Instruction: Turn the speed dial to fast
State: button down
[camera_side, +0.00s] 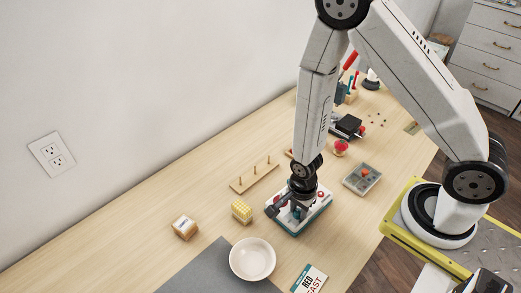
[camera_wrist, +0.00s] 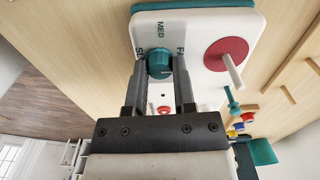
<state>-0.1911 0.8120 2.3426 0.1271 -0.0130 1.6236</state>
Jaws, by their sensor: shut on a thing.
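The speed dial (camera_wrist: 159,62) is a teal knob on a white unit with a teal edge (camera_wrist: 245,22). In the wrist view, MED shows above the dial; the labels starting with S at left and FA at right are partly hidden by my fingers. My gripper (camera_wrist: 160,72) has one finger on each side of the dial and is shut on it. I cannot clearly tell where the dial points. In the side view my gripper (camera_side: 297,208) comes down over the unit (camera_side: 314,217) and hides the dial. A card (camera_side: 310,280) at the front reads RED FAST.
A red disc with a pale pin (camera_wrist: 226,54) sits beside the dial. Around the unit are a yellow block (camera_side: 241,211), a white bowl (camera_side: 253,260), a wooden box (camera_side: 185,227), a peg rack (camera_side: 254,175) and a grey compartment tray (camera_side: 362,179). The table's left part is clear.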

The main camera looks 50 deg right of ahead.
aim_at(298, 211)
jog(key=shift+s, duration=0.1)
dwell(0.3)
jog(key=shift+c, duration=2.2)
grip_release()
jog(key=shift+r, duration=0.1)
jog(key=shift+r, duration=3.75)
jog(key=shift+r, duration=0.1)
